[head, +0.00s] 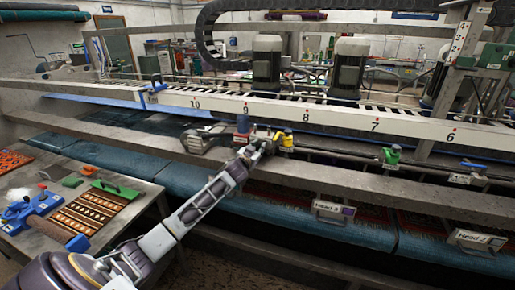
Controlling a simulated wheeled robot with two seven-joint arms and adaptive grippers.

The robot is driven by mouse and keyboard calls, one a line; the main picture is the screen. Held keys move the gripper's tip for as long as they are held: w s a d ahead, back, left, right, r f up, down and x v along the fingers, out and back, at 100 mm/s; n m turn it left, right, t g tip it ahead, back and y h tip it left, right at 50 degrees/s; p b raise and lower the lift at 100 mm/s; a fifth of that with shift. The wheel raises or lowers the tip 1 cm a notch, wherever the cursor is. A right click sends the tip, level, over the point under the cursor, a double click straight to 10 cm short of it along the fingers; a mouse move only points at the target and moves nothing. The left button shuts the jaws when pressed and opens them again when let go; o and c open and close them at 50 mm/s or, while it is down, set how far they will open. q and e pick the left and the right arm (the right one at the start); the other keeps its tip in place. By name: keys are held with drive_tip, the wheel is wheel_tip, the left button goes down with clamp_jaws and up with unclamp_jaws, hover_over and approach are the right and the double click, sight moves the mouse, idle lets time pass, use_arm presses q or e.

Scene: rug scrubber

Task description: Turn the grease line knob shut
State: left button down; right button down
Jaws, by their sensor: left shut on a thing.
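My left arm reaches in from the lower left, and my left gripper (268,138) is at the pipe rail of the machine. It is shut on a small knob there, which the fingers mostly hide; I take it to be the grease line knob. The knob's turn angle cannot be made out. A yellow-handled valve (288,141) is just right of the fingers. A green-handled valve (391,155) and a blue-handled valve (474,165) are further right on the same rail. My right gripper is out of view.
A numbered white beam (225,103) runs above the rail. A bench (110,232) with rug samples and a blue tool is at left. Label plates (333,211) hang in front.

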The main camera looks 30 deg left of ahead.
use_arm(q)
drive_tip(key=shift+r, duration=0.2)
drive_tip(key=c, duration=1.2)
unclamp_jaws()
drive_tip(key=shift+f, duration=0.1)
drive_tip(key=shift+s+f, duration=0.1)
drive_tip(key=shift+s, duration=0.1)
drive_tip(key=shift+s+d, duration=0.1)
drive_tip(key=shift+s, duration=0.35)
drive_tip(key=shift+v, duration=5.35)
